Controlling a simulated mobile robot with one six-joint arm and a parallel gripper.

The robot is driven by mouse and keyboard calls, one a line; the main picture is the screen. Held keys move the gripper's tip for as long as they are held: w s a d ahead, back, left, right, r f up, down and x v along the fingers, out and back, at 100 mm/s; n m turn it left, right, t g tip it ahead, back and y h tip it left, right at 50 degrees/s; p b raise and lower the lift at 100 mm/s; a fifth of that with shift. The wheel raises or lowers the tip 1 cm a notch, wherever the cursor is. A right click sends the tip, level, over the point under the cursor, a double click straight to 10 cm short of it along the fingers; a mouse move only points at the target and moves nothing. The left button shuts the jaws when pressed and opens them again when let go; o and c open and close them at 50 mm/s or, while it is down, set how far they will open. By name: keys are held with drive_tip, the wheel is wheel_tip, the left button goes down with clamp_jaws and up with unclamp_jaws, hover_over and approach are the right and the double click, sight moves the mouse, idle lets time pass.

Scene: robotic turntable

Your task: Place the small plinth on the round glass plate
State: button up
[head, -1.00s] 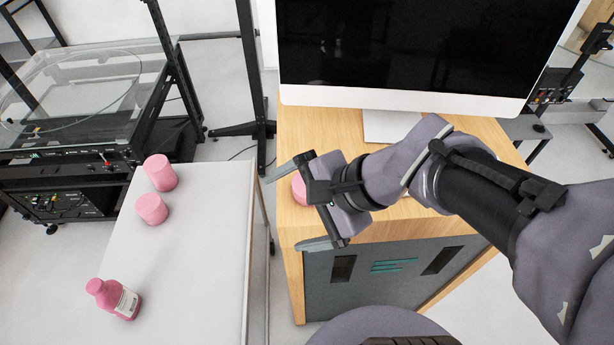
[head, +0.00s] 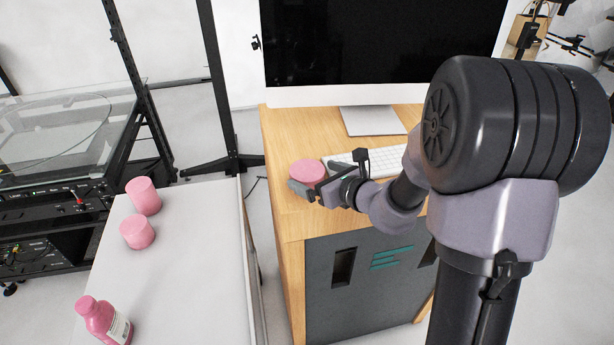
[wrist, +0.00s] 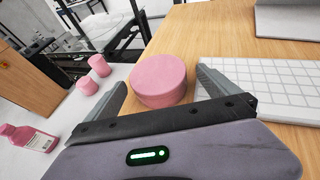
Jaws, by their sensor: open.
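A short pink cylinder, seemingly the small plinth (head: 307,170), stands on the wooden desk near its left edge. It also shows in the wrist view (wrist: 160,78). My gripper (head: 313,178) is open at desk height, with one finger on either side of the cylinder's near part. In the wrist view my gripper (wrist: 163,84) has a narrow gap on its left and a gap on its right. The round glass plate (head: 50,125) is at the far left on a dark-framed machine, faintly outlined and cut off by the picture edge.
A white keyboard (head: 385,161) lies right of the cylinder, close to the right finger. A monitor (head: 380,45) stands behind. A white table (head: 190,270) at left holds two pink cylinders (head: 143,196) (head: 137,232) and a pink bottle (head: 103,320). Dark posts rise near the machine.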

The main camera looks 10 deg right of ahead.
sight(312, 174)
drive_tip(key=x, duration=0.3)
drive_tip(key=shift+w+a+f, duration=0.1)
drive_tip(key=shift+w+a, duration=0.15)
drive_tip(key=shift+a, duration=0.05)
drive_tip(key=shift+s, duration=0.1)
drive_tip(key=c, duration=1.6)
